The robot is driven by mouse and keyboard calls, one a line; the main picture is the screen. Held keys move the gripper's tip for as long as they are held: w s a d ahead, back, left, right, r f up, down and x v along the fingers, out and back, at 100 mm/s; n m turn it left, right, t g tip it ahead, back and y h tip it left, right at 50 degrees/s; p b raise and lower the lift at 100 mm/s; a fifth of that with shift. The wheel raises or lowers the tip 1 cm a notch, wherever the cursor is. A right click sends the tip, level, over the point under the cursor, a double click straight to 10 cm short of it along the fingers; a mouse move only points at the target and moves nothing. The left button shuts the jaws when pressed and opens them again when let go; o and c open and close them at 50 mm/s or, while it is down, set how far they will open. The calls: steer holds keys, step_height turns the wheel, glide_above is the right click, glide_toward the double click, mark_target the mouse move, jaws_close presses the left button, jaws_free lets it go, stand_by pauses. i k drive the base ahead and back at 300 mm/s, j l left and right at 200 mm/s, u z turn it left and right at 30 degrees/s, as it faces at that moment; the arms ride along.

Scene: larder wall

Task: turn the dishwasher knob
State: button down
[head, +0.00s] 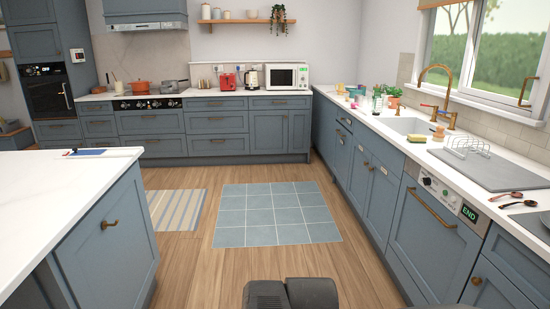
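The dishwasher (425,235) is built into the right-hand counter run, with a blue-grey front and a long brass handle (431,208). Its light control panel (441,192) runs along the top edge, with a lit green "END" display (469,213) at the near end. A small round dark knob (427,181) appears near the panel's far end; its setting is too small to read. The dishwasher door looks shut. My gripper is not visible; only dark grey parts of my own body show at the bottom edge, well left of the dishwasher.
A white-topped island (60,190) stands at the left. Wooden floor with a blue tiled mat (275,214) and a striped rug (176,209) lies clear between. Spoons (506,195), a dish rack (468,147) and a sink (405,125) are on the right counter.

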mark_target(427, 181)
steer(key=z, duration=1.5)
